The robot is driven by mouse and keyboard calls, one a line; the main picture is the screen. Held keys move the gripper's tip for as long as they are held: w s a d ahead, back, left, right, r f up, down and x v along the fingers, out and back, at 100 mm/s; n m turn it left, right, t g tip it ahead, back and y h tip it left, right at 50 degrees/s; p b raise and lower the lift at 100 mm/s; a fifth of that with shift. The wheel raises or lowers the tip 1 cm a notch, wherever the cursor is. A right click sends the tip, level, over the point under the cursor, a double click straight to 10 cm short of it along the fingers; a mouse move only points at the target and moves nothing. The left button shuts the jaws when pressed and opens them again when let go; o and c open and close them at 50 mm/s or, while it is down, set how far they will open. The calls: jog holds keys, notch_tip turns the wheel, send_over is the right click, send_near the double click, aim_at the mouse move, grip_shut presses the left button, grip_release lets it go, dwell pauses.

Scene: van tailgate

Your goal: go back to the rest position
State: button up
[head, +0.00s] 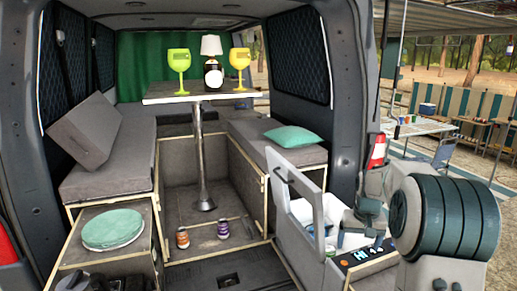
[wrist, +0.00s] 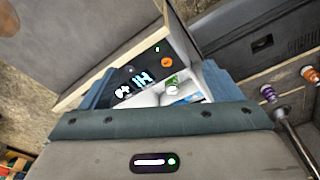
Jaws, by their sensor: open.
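My gripper (head: 360,236) is at the right in the head view, beside and over the open cool box (head: 300,205). In the wrist view its two blue-grey fingers stand wide apart, with nothing held between them (wrist: 155,84). The cool box has its lid (head: 296,186) raised. Its control panel (head: 365,256) with a lit display is at the front; the panel also shows in the wrist view (wrist: 138,78). A green-and-white item (wrist: 172,82) shows inside the white interior. My arm hides part of the box.
Outside, right, stands a camping table (head: 420,128).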

jog(key=s+a+f+b, duration=0.3)
jog(key=s+a+b, duration=0.1)
jog(key=s, duration=0.5)
jog(key=s+a+f+n+b, duration=0.1)
jog(key=s+a+f+b, duration=0.2)
jog(key=s, duration=0.7)
jog(key=s+a+f+t+b, duration=0.1)
jog(key=s+a+f+b, duration=0.2)
jog(key=s, duration=0.7)
jog(key=a+b, duration=0.2)
jog(key=a, duration=0.2)
jog(key=shift+s+n+b, duration=0.2)
jog(key=shift+n+b, duration=0.1)
jog(key=shift+n, duration=0.1)
jog(key=shift+c, duration=0.4)
